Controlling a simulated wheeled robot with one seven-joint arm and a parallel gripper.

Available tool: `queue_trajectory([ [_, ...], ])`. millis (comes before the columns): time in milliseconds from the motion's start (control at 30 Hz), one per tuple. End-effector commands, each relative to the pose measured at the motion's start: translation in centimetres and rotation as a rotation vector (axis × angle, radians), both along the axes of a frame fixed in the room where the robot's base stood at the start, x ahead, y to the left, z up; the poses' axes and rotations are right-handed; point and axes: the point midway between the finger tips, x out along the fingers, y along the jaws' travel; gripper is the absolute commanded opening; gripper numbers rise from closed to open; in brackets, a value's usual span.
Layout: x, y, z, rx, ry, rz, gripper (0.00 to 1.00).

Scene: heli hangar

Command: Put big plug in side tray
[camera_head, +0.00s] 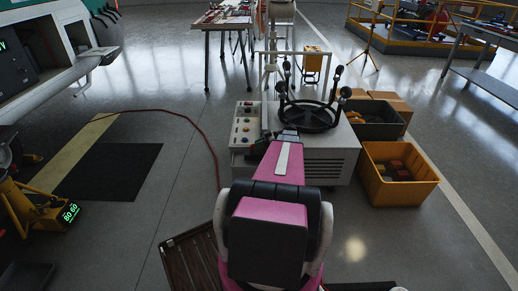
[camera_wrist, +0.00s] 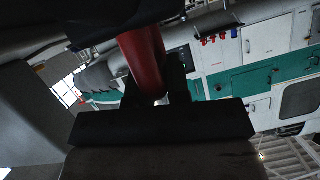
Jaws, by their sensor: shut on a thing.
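In the wrist view my gripper (camera_wrist: 155,88) has its dark fingers closed around a red cylinder (camera_wrist: 143,55), which appears to be the big plug. Its upper end is hidden behind a dark shape at the top of the view. In the head view my pink and black arm reaches forward, and its end is near the white machine; the plug cannot be made out there. A brown ribbed tray (camera_head: 188,262) lies at the lower left beside my arm, partly covered by it. It may be the side tray, but I cannot tell for sure.
A white wheeled machine (camera_head: 330,160) with a black ring (camera_head: 308,117) and knobbed rods stands ahead. To its right are a dark grey bin (camera_head: 378,130) and a yellow bin (camera_head: 402,192) holding blocks. A red hose (camera_head: 190,122) crosses the floor at left.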

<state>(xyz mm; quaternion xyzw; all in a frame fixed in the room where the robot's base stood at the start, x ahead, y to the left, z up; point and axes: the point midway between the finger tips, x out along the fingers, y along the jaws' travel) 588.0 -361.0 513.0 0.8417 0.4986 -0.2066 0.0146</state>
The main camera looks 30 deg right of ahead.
Motion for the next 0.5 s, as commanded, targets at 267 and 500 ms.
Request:
queue_trajectory([
  [267, 0.0, 0.0, -2.0, 0.001, -0.001, -0.001, 0.0],
  [500, 0.0, 0.0, -2.0, -0.001, 0.001, -0.001, 0.43],
])
